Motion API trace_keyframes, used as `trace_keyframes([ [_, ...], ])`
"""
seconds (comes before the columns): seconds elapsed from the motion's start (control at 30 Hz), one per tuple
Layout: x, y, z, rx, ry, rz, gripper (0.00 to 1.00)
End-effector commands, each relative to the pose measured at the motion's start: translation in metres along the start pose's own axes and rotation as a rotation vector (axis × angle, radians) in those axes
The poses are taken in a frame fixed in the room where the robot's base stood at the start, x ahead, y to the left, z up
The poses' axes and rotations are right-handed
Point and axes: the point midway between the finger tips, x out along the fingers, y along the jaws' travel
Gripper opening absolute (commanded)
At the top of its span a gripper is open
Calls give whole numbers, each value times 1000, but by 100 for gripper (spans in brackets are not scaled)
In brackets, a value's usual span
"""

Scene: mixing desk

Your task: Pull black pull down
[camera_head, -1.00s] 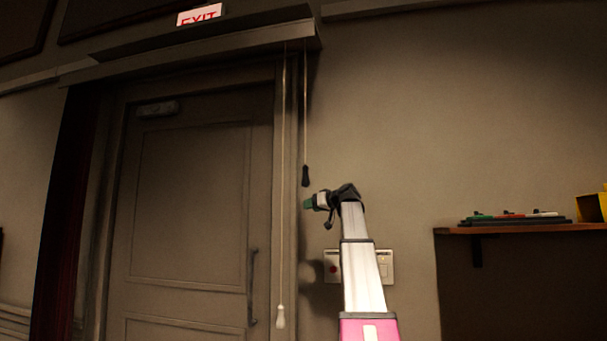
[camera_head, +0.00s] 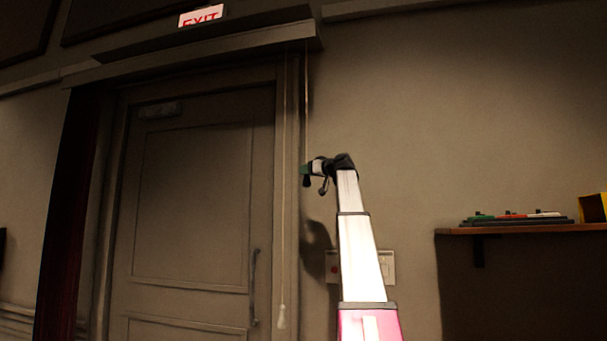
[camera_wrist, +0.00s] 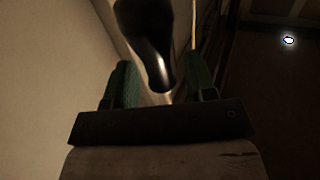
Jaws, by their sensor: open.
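The black pull (camera_head: 306,181) hangs on a thin cord beside the door frame. In the head view my gripper (camera_head: 305,170) is at the height of the black pull and covers most of it. In the wrist view the black pull (camera_wrist: 146,45) is large and glossy. Its lower end lies between the two green fingertips of my gripper (camera_wrist: 160,85), which are apart with gaps visible. I cannot tell whether either finger touches it. A white pull (camera_head: 281,316) hangs lower on a second cord to the left.
A closed door (camera_head: 190,210) with a long handle stands to the left. A wall plate (camera_head: 386,268) sits behind my arm. A shelf (camera_head: 530,229) with markers is at the right.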

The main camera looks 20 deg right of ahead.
Motion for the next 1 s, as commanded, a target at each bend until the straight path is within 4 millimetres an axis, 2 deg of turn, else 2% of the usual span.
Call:
trace_keyframes([
  [0.03, 8, 1, -1, 0, 0, -1, 51],
  [0.2, 24, 0, -1, 0, 0, 0, 51],
  [0.57, 29, 0, 0, 0, 0, 1, 51],
  [0.6, 28, 0, 0, 0, 0, 1, 48],
  [0.73, 28, 0, 0, 0, 0, 1, 5],
  [0.77, 28, 0, 0, 0, 0, 1, 0],
  [1.0, 28, 0, 7, 0, -1, 0, 0],
])
